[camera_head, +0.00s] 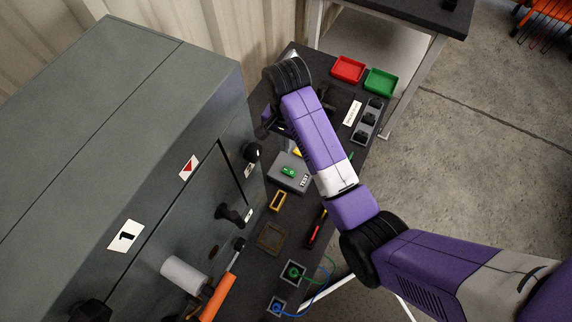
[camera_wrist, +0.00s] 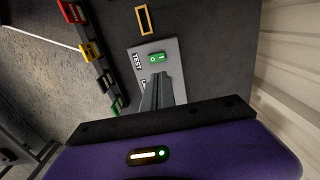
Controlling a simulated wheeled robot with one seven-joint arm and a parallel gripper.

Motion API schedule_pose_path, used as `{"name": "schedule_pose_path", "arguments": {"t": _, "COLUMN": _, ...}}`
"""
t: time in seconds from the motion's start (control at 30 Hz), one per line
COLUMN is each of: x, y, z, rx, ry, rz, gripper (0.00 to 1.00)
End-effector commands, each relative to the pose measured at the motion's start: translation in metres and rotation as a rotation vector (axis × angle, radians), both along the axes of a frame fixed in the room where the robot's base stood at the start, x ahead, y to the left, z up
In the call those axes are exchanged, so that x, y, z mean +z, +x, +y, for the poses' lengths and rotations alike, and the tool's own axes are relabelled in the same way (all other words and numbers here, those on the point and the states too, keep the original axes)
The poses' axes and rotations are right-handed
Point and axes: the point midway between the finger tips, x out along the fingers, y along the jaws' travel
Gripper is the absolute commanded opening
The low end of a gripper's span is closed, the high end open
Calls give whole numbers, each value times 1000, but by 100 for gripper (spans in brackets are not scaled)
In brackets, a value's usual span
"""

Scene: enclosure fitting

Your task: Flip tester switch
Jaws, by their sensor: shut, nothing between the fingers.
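The tester (camera_head: 283,181) is a flat grey box marked TEST on the dark bench, beside the big cabinet. It also shows in the wrist view (camera_wrist: 147,48). Its green rocker switch (camera_head: 288,171) is on top, and in the wrist view the switch (camera_wrist: 156,58) shows pale O and I marks. My gripper (camera_wrist: 158,77) is shut and empty. Its fingertips are over the tester, close to the switch's edge; I cannot tell if they touch it. In the head view my arm hides the fingertips.
The grey cabinet (camera_head: 150,110) with knobs and an orange-handled lever (camera_head: 217,298) stands close at left. A yellow frame (camera_head: 278,201), a screwdriver (camera_head: 316,230) and wired sockets (camera_head: 292,272) lie on the bench. Red (camera_head: 348,69) and green (camera_head: 381,82) trays sit at its far end.

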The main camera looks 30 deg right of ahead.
Motion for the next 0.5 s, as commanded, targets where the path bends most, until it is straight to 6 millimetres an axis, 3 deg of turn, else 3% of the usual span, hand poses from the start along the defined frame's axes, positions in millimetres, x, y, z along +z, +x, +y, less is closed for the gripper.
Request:
{"name": "schedule_pose_path", "arguments": {"t": 0.23, "x": -17, "y": -1, "z": 0, "rx": 1, "ry": 0, "rz": 2, "gripper": 0}}
{"name": "schedule_pose_path", "arguments": {"t": 0.5, "x": -68, "y": -1, "z": 0, "rx": 1, "ry": 0, "rz": 4, "gripper": 0}}
